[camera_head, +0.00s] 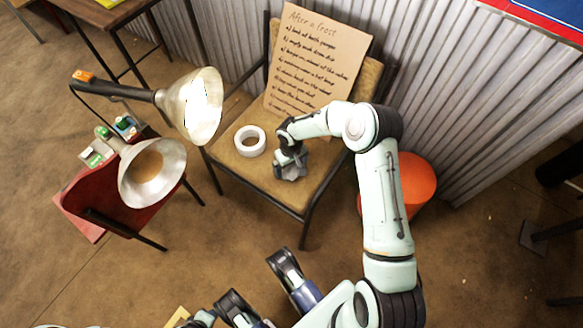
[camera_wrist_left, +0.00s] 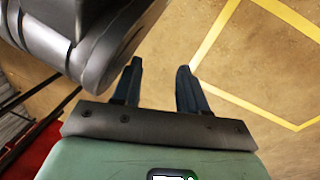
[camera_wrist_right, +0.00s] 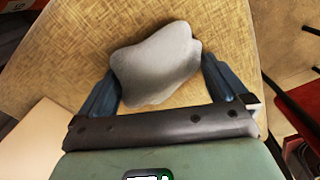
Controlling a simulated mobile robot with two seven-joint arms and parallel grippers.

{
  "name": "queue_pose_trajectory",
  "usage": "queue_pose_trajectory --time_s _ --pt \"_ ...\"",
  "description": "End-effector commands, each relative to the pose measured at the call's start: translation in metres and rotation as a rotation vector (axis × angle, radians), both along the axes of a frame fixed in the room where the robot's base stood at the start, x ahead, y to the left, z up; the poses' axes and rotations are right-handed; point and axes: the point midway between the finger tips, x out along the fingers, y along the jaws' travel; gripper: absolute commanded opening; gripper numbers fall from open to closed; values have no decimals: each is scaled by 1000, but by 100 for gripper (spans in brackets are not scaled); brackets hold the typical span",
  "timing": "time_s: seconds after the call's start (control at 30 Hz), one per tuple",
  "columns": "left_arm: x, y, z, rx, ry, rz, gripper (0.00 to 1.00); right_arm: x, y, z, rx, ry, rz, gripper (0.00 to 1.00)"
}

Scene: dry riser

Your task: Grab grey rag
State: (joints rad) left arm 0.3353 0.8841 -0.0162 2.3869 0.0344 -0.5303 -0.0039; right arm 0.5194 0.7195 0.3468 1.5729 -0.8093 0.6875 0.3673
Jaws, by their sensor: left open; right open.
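The grey rag (camera_wrist_right: 155,65) lies crumpled on the woven chair seat. In the head view the rag (camera_head: 291,170) shows partly below my right gripper (camera_head: 290,160). In the right wrist view my right gripper (camera_wrist_right: 160,88) is open, with one finger on each side of the rag's near part. I cannot tell whether the fingers touch it. My left gripper (camera_wrist_left: 158,85) is open and empty above the floor, away from the chair; a dark grey part of my own body fills the upper left of that view.
The chair seat (camera_head: 228,160) also holds a white tape roll (camera_head: 250,141) and a cardboard sign (camera_head: 318,62) leaning on the backrest. Two lamps (camera_head: 190,105) (camera_head: 152,172) stand left. An orange bucket (camera_head: 415,180) stands right.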

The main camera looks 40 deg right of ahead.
Motion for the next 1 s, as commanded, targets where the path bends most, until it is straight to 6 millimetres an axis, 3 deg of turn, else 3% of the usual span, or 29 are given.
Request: queue_pose_trajectory --time_s 0.03,0.17,0.2,0.5,0.67,0.87,1.0 --pt "0 0 1 0 -1 0 43 0 0 1 0 0 0 100" --pt "1 0 1 0 -1 0 43 0 0 1 0 0 0 58" --pt "1 0 1 0 -2 0 43 0 0 1 0 0 0 53" --pt "1 0 1 0 -5 0 43 0 0 2 0 0 0 52" --pt "6 -1 6 0 -21 -2 43 0 0 12 -1 -1 -1 52" --pt "23 -3 22 4 -77 -5 43 0 0 45 -2 -3 0 52" --pt "41 -6 40 6 -137 -8 43 1 0 81 -3 -5 0 52"
